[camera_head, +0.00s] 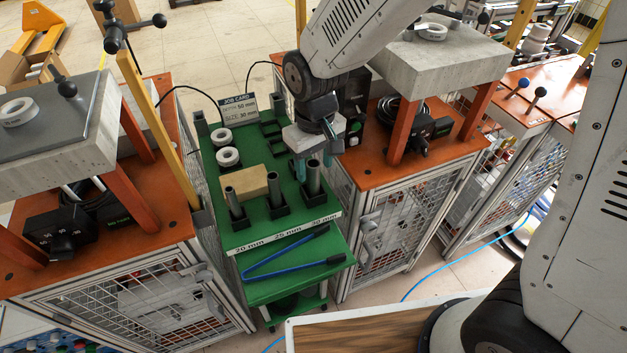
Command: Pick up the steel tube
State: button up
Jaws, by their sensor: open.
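Three grey steel tubes stand upright in black square holders on the green cart (222,176). The left tube (233,201) is above the "20 mm" label. The middle tube (275,188) is above "25 mm". The right tube (313,179) is above "30 mm". My gripper (313,165) points down at the right tube, with its teal fingers apart around or just above the tube's top. I cannot tell whether a finger touches it. The gripper's body hides part of the cart behind. A job card (238,108) at the back reads size 30 mm.
A tan block (253,184) lies behind the tubes, and white rings (228,157) lie at the cart's left. Blue-handled tongs (290,262) rest on the lower shelf. Orange-topped heater stations (385,172) flank the cart closely on both sides.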

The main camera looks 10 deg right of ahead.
aim_at(313, 180)
notch_tip(313, 180, down, 6)
jog(key=shift+w+a+r, duration=0.1)
jog(key=shift+r, duration=0.1)
grip_shut()
